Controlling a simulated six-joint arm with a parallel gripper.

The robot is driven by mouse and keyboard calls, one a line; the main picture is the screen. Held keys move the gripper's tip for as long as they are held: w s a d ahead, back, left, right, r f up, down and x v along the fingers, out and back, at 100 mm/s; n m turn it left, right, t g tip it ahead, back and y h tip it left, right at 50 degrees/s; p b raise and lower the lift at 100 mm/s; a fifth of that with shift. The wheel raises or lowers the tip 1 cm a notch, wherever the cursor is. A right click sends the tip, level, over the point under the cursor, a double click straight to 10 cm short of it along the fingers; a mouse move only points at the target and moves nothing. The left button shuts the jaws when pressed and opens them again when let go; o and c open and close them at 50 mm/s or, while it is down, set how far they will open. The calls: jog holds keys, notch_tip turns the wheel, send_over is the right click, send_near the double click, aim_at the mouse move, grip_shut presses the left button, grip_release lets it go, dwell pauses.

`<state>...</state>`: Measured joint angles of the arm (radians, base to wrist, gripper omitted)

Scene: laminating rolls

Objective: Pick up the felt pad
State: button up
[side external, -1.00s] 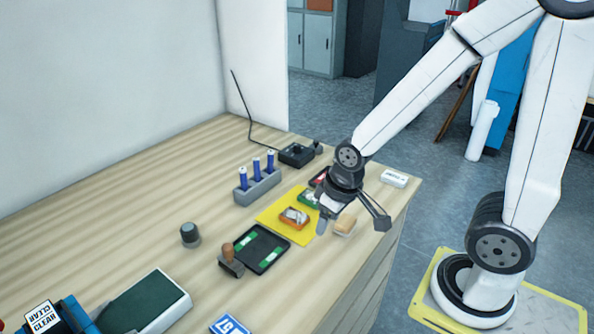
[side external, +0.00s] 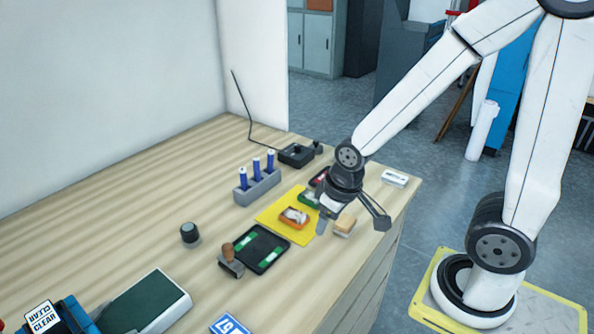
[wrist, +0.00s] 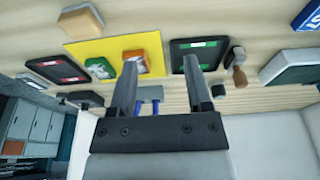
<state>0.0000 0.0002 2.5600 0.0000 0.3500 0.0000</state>
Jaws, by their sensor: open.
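A small tan block with a pale lower layer (side external: 344,226), most likely the felt pad, lies near the right edge of the wooden table. It also shows at the upper left of the wrist view (wrist: 84,17). My gripper (side external: 352,221) is open and empty above the table. In the side view the block appears between the two spread fingers. In the wrist view the fingertips (wrist: 158,62) are apart, with the block to their upper left, not between them.
A black tray (side external: 261,249), a wooden-handled stamp (side external: 230,261) and a grey holder with blue pens (side external: 256,186) stand nearby. A white labelled block (side external: 395,178) lies behind.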

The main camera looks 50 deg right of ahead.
jog(key=o, duration=0.4)
jog(key=shift+d, duration=0.1)
jog(key=n+g, duration=0.3)
jog(key=n, duration=1.6)
send_over(346, 220)
notch_tip(346, 220, down, 3)
jog(key=shift+w+r, duration=0.1)
jog(key=shift+r, duration=0.05)
jog(key=shift+f, duration=1.3)
jog(key=shift+f, duration=0.1)
jog(key=shift+f, duration=2.5)
